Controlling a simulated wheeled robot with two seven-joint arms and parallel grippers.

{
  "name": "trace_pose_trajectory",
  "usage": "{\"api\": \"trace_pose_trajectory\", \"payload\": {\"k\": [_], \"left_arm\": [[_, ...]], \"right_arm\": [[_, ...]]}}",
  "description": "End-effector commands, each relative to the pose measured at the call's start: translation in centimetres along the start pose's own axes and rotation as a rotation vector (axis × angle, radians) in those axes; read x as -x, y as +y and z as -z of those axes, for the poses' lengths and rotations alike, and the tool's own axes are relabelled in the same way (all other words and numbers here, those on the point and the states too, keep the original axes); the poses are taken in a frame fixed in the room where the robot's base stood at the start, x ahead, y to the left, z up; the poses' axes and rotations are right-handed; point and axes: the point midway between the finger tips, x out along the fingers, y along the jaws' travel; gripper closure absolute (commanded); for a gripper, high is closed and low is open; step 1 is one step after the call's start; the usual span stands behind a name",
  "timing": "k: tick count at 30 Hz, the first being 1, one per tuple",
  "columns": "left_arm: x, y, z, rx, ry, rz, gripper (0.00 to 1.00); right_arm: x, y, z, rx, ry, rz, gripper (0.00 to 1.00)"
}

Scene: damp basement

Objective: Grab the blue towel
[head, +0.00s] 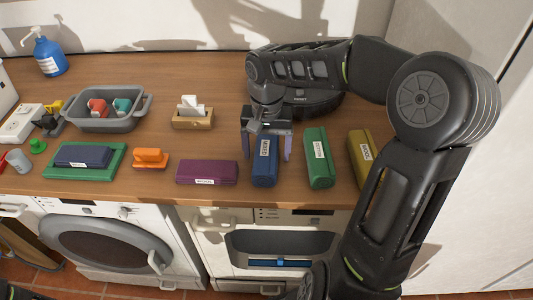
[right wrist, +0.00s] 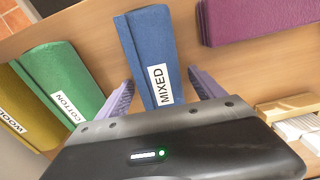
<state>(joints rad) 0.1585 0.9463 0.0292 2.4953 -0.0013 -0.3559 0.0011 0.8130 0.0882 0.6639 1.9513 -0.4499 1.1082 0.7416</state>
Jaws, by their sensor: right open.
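The blue towel (head: 265,172) is a rolled or folded block near the front edge of the wooden counter, with a white label. In the right wrist view the label on the blue towel (right wrist: 150,45) reads MIXED. My right gripper (head: 267,152) is open at the towel's far end, one finger on each side. In the right wrist view my right gripper (right wrist: 162,90) shows gaps between both fingers and the towel. My left gripper is not in view.
A green towel (head: 318,158) and a yellow one (head: 362,160) lie to the right, a purple one (head: 207,172) to the left. A tissue box (head: 193,119) and grey tub (head: 105,123) stand behind.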

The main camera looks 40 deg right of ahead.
Motion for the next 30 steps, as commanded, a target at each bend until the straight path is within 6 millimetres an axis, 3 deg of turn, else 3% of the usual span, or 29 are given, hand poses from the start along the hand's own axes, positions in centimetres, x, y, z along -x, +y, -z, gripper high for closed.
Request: {"api": "trace_pose_trajectory", "payload": {"k": [15,30], "left_arm": [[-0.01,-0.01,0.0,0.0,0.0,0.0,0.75],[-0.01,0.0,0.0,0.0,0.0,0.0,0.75]], "right_arm": [[0.05,-0.01,0.01,0.0,0.001,0.0,0.22],[0.06,-0.01,0.01,0.0,0.001,0.0,0.63]]}}
